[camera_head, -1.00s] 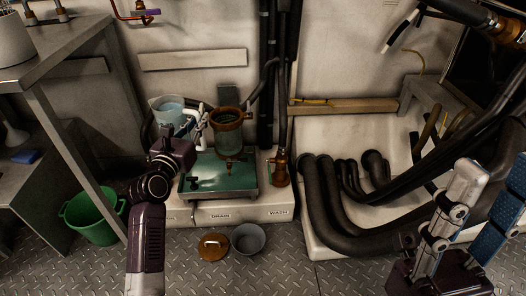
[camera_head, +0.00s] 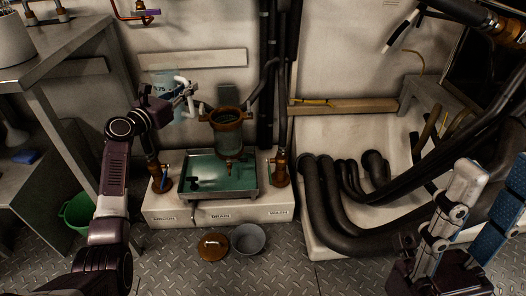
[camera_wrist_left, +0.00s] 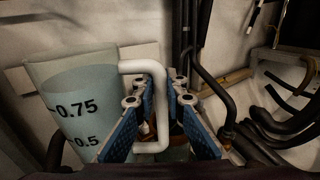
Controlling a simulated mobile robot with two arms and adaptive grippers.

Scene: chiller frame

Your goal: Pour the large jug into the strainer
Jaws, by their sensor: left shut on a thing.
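The large jug (camera_head: 163,86) is clear, with a white handle and volume marks. In the left wrist view the jug (camera_wrist_left: 72,105) holds liquid to above the 0.75 mark and looks about upright. My left gripper (camera_head: 184,93) is shut on the jug's handle (camera_wrist_left: 156,100), which passes between its blue finger pads. The jug hangs in the air, left of and higher than the strainer (camera_head: 229,117), taken to be the copper-rimmed clear vessel over the green tray. In the wrist view it is mostly hidden behind the fingers. My right gripper (camera_head: 480,190) is open and empty at the lower right.
The green tray (camera_head: 222,189) sits on a white base with brass valves (camera_head: 280,168) at its sides. A brown lid (camera_head: 213,246) and grey bowl (camera_head: 247,239) lie on the floor. A green bucket (camera_head: 76,213) stands left. Thick black hoses (camera_head: 325,205) fill the right.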

